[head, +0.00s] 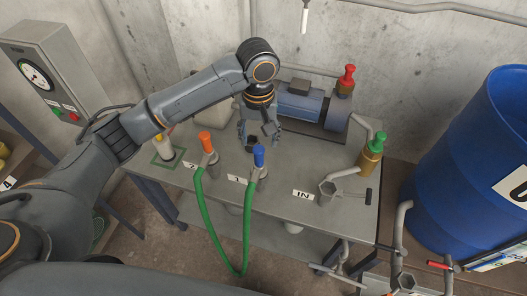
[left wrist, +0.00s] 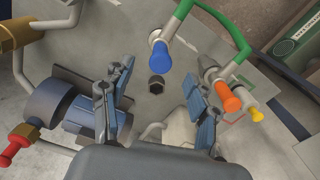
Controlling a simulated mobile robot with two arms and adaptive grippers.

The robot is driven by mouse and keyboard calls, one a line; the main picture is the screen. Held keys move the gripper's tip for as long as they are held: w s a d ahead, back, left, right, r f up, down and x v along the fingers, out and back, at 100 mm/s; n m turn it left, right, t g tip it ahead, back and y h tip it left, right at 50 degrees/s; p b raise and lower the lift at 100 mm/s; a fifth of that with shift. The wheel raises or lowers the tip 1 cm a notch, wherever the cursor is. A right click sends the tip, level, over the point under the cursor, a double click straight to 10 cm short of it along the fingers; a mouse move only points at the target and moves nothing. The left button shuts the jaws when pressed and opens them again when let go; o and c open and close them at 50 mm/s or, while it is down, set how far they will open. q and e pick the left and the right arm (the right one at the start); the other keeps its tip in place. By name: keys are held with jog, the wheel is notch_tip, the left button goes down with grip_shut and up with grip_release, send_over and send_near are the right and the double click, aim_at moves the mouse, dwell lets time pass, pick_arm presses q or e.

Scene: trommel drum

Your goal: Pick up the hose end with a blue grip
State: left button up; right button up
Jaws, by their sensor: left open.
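The blue-grip hose end (head: 259,156) stands upright in a fitting on the grey table in the head view. A green hose (head: 246,225) loops from it to the orange-grip hose end (head: 206,142). In the left wrist view the blue grip (left wrist: 160,60) is just beyond the fingertips, and the orange grip (left wrist: 229,98) is to the right. My left gripper (head: 257,137) points down just behind the blue grip. My right gripper is not in view.
A blue motor pump (head: 299,103) stands behind the gripper, with a red-handled valve (head: 346,80). A green-topped brass valve (head: 371,155) and grey pipe are at the right. A yellow-topped fitting (head: 162,147) is at the left. A blue barrel (head: 480,170) stands beyond the table.

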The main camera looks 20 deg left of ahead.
aim_at(259, 165)
pick_arm(q)
jog(key=f, duration=0.5)
jog(key=f+p, duration=0.1)
jog(key=f, duration=0.1)
jog(key=shift+s+f, duration=0.25)
jog(key=shift+f, duration=0.1)
jog(key=shift+w+f, duration=0.1)
jog(key=shift+f, duration=0.2)
jog(key=f, duration=0.1)
jog(key=p, duration=0.1)
jog(key=f, duration=0.1)
jog(key=shift+w+a+f, duration=0.25)
jog(key=shift+w+f, duration=0.05)
jog(key=shift+f, duration=0.05)
notch_tip(259, 165, down, 2)
jog(key=shift+f, duration=0.25)
jog(key=shift+c, duration=1.4)
grip_shut()
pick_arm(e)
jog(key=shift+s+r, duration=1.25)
